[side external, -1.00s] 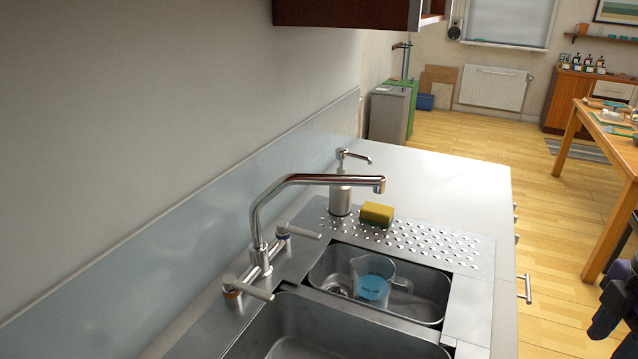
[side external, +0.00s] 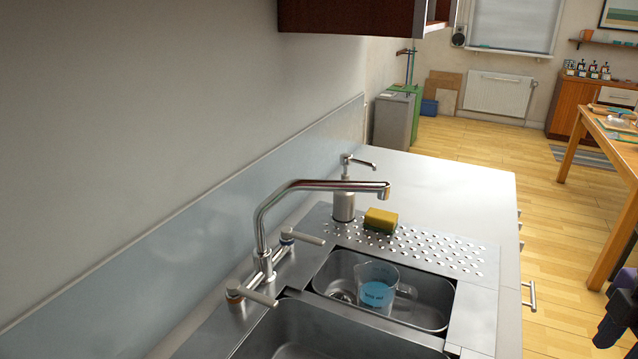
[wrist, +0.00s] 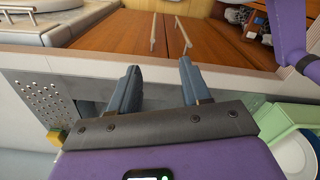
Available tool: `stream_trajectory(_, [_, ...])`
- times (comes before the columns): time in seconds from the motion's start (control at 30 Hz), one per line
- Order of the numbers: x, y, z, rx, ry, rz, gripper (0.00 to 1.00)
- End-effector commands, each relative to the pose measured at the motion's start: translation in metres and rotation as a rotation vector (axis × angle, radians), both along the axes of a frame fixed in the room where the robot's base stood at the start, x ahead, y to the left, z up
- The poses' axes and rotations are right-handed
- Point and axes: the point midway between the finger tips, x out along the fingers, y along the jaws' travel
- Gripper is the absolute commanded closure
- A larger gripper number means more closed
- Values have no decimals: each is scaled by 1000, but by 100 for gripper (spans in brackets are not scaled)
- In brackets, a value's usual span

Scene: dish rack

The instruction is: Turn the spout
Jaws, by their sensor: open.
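The chrome spout (side external: 325,185) shows in the side view. Two lever handles, a near one (side external: 260,297) and a far one (side external: 300,237), sit on the tap body. My gripper (wrist: 155,75) shows in the wrist view with its two dark fingers apart and nothing between them. It points at wooden cabinet fronts, away from the spout. The spout is not in the wrist view. In the side view only a dark part of my arm shows at the right edge.
A soap dispenser (side external: 344,205) and a yellow sponge (side external: 380,220) stand by the perforated drainer (side external: 430,248). A measuring jug (side external: 377,290) stands in the small basin (side external: 425,312). The large basin (side external: 320,340) is in front. The counter (side external: 440,180) behind the drainer is clear.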

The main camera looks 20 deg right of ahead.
Motion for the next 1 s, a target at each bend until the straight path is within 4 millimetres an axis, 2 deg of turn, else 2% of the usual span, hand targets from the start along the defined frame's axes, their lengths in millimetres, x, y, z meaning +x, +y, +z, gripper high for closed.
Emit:
stream_trajectory(0.17, [10,12,6,10,4,-3,50])
stream_trajectory(0.27, [31,34,18,33,7,-4,50])
stream_trajectory(0.4, [75,73,40,75,13,-1,50])
stream_trajectory(0.6, [144,121,69,143,10,14,50])
stream_trajectory(0.8, [217,158,94,215,-10,38,50])
stream_trajectory(1.0, [290,181,115,284,-48,71,50])
